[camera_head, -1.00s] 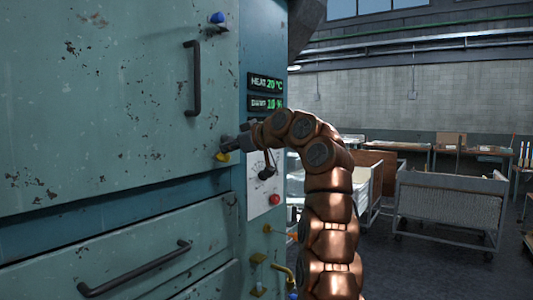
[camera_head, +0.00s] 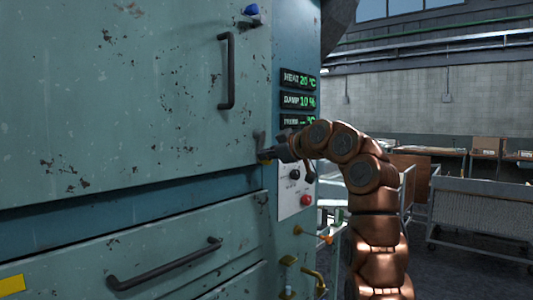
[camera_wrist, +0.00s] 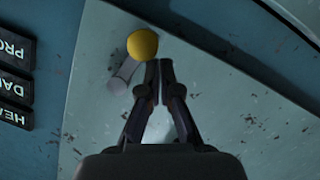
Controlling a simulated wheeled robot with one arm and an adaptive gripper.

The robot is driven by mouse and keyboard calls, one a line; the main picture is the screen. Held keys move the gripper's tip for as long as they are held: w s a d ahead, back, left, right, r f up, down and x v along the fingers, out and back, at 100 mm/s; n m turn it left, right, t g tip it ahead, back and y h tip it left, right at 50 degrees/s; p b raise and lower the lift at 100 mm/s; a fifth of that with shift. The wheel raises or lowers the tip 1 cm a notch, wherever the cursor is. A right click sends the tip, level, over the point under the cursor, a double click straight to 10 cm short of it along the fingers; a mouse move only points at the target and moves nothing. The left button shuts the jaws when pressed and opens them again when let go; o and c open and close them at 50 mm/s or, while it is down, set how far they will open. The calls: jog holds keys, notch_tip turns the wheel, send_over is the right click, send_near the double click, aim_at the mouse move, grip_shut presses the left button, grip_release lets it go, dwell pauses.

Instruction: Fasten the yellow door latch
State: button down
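The yellow door latch shows in the wrist view as a round yellow knob (camera_wrist: 142,44) on a short grey lever (camera_wrist: 122,76), against the teal cabinet face. My gripper (camera_wrist: 159,66) has its fingertips together, just right of and below the knob, with nothing seen between them. I cannot tell whether a finger touches the knob. In the head view my gripper (camera_head: 266,155) is at the right edge of the large teal door (camera_head: 130,110). There the yellow knob is hidden, probably behind the gripper.
A dark vertical door handle (camera_head: 226,72) and a blue knob (camera_head: 252,10) are above the gripper. Lit displays (camera_head: 299,100) and a control panel with a red button (camera_head: 306,200) are to the right. A drawer handle (camera_head: 165,264) is below. Carts stand at right.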

jog(key=shift+w+d+f, duration=0.35)
jog(key=shift+w+f, duration=0.05)
jog(key=shift+w+d, duration=0.1)
jog(key=shift+d, duration=0.1)
dwell(0.4)
jog(key=s+d+r+b, duration=0.2)
jog(key=s+r+b, duration=0.1)
jog(key=s, duration=0.8)
dwell(0.4)
jog(key=shift+d+r, duration=0.1)
jog(key=shift+d, duration=0.05)
dwell(0.4)
